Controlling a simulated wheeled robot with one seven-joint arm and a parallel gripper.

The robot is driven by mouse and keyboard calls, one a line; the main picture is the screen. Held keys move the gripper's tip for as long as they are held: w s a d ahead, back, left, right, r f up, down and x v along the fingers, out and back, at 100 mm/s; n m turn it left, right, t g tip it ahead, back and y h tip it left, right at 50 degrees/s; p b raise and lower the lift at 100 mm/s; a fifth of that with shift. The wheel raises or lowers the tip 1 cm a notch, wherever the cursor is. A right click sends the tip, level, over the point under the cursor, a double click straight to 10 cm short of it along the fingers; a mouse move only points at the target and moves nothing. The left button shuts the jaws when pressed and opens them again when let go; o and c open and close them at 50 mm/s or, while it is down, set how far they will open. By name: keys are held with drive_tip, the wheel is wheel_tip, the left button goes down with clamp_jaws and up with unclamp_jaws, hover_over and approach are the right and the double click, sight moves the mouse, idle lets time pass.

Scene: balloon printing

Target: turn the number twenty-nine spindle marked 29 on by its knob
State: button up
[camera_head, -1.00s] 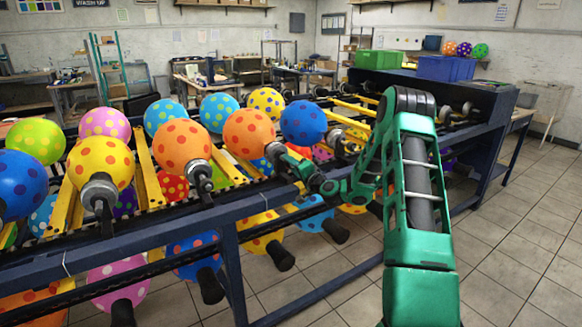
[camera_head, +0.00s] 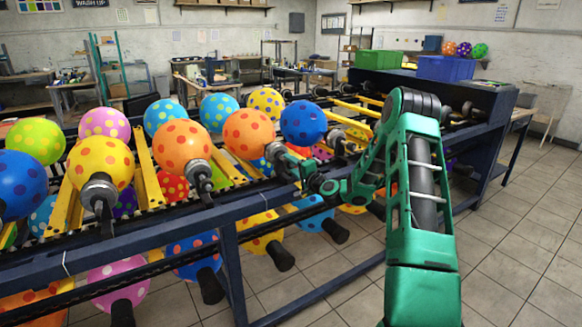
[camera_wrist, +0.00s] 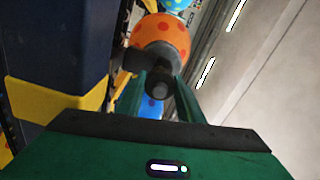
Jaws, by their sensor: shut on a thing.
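An orange balloon with red dots (camera_head: 247,133) sits on a spindle at the front edge of the rack. In the wrist view the orange balloon (camera_wrist: 163,35) is straight ahead, with the dark spindle knob (camera_wrist: 158,88) in front of it. My gripper (camera_head: 291,167) is at the end of this spindle. In the wrist view the green fingers of my gripper (camera_wrist: 160,84) stand on either side of the knob and are shut on it. My gripper hides most of the knob in the head view. No number 29 can be read.
Another orange balloon (camera_head: 182,147) and a yellow one (camera_head: 100,167) stand on spindles to the left. A blue balloon (camera_head: 303,123) is close by on the right. The blue rack rail (camera_head: 150,233) runs below my gripper. Tiled floor (camera_head: 530,220) is clear at the right.

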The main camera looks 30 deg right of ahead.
drive_tip(key=o, duration=1.1)
drive_tip(key=shift+s+d+f, duration=0.15)
drive_tip(key=shift+d+f, duration=0.05)
drive_tip(key=shift+f, duration=0.05)
drive_tip(key=shift+a+r, duration=0.1)
drive_tip(key=s, duration=1)
drive_tip(key=shift+s+d, duration=0.2)
drive_tip(key=shift+s, duration=0.1)
